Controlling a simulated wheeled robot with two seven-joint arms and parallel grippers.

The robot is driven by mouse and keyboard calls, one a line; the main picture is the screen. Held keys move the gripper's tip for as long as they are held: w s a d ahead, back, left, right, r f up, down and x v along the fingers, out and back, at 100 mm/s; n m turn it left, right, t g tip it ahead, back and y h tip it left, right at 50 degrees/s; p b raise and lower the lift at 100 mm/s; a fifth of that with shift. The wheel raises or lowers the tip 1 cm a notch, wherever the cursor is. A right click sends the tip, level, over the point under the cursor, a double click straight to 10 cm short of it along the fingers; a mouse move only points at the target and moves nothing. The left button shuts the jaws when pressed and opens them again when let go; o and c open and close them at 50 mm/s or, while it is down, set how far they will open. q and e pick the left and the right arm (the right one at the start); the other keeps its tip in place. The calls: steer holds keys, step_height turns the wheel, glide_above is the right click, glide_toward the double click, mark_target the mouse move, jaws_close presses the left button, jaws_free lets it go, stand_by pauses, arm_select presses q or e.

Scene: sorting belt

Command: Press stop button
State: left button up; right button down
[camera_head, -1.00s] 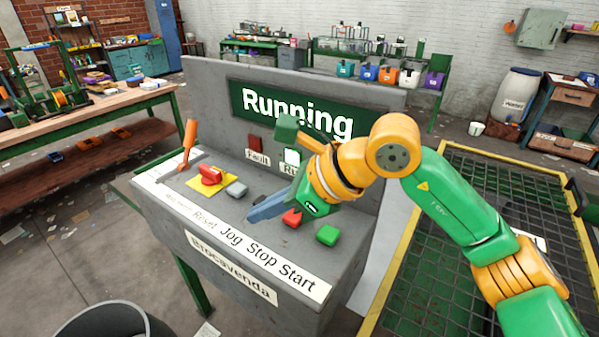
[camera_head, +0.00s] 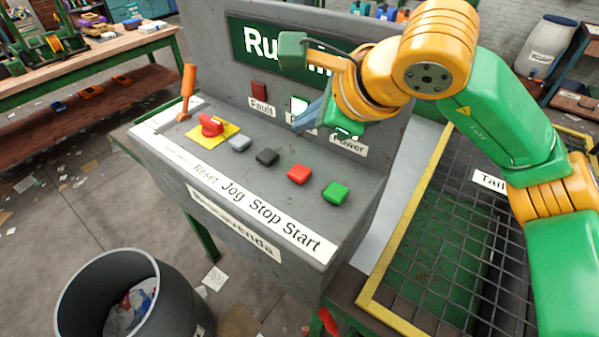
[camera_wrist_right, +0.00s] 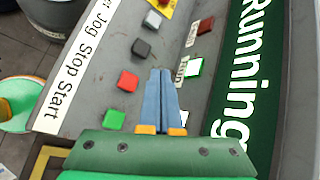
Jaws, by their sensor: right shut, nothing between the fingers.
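The red stop button (camera_head: 299,174) sits on the grey control panel (camera_head: 215,165), above the printed word "Stop". It also shows in the right wrist view (camera_wrist_right: 128,81), left of my fingers. My right gripper (camera_head: 306,120) has its blue fingers shut and empty, raised behind the red button and apart from it, in front of the upright panel's lamps. The fingers show together in the right wrist view (camera_wrist_right: 160,75). The green display (camera_head: 250,45) reads "Running" in the wrist view; my arm covers part of it in the head view. My left gripper is out of view.
Beside the red button are a green button (camera_head: 336,192), a black one (camera_head: 267,157) and a grey one (camera_head: 240,143). A red switch on a yellow plate (camera_head: 229,130) and an orange lever (camera_head: 187,85) stand left. A bin (camera_head: 75,285) is in front.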

mark_target(305, 174)
step_height(305, 174, down, 7)
steer(key=b, duration=0.5)
steer(key=shift+f, duration=0.1)
stand_by(1.6)
steer(key=shift+f+b, duration=0.4)
steer(key=shift+b, duration=0.3)
steer(key=shift+f+b, duration=0.55)
steer(key=shift+b, duration=0.1)
stand_by(0.6)
steer(key=shift+r+p, duration=0.7)
steer(key=shift+r, duration=0.25)
